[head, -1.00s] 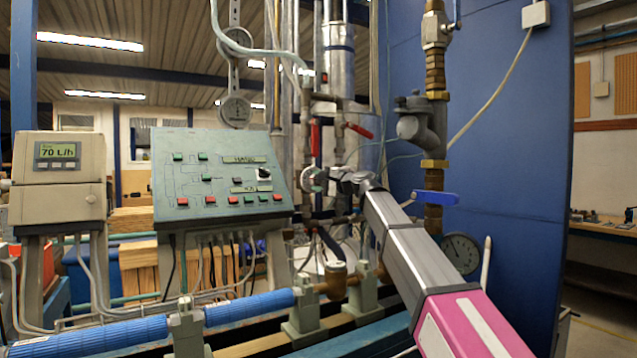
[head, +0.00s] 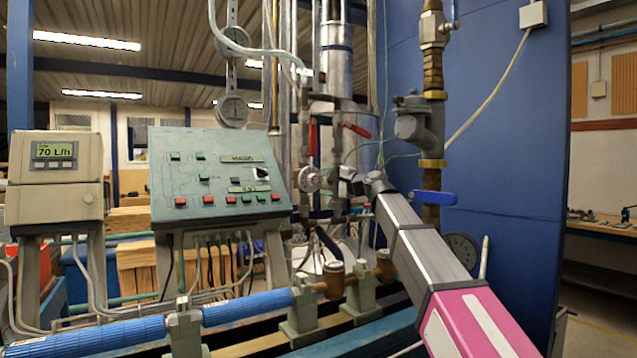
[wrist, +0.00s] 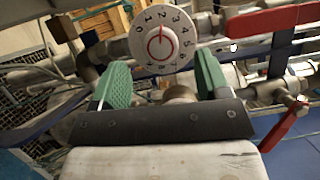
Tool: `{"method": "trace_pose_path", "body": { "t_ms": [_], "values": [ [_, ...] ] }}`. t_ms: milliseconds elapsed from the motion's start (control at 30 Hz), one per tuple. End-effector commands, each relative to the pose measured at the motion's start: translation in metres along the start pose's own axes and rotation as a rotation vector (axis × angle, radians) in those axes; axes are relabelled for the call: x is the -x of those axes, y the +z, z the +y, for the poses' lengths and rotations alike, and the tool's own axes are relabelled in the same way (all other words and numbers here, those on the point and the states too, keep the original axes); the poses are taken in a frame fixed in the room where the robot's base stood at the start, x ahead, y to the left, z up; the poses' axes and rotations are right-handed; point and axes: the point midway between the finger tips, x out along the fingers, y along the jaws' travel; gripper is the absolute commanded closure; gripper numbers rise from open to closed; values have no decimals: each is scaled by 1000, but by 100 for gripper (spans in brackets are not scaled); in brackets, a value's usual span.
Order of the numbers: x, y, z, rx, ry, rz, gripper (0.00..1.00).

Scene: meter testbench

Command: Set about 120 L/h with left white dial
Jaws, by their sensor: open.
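In the head view my gripper (head: 343,180) is just right of the dial, apparently with a small gap. The flow display (head: 54,150) at the left reads 70 L/h.
A green control panel (head: 218,178) with buttons stands left of the dial. Red lever handles (head: 357,130) are above it; in the wrist view, a red handle (wrist: 276,20) is at the upper right. A blue valve handle (head: 434,197) is beside my arm.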

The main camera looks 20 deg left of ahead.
Motion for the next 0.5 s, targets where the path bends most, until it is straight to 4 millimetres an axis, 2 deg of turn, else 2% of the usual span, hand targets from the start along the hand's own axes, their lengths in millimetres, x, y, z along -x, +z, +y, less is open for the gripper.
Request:
{"method": "trace_pose_path", "body": {
  "t_ms": [33,200,333,500],
  "values": [
    [13,2,1,1,-1,2,31],
    [42,2,2,1,1,1,31],
    [56,1,1,1,1,1,31],
    [63,0,1,0,1,0,31]
  ]
}}
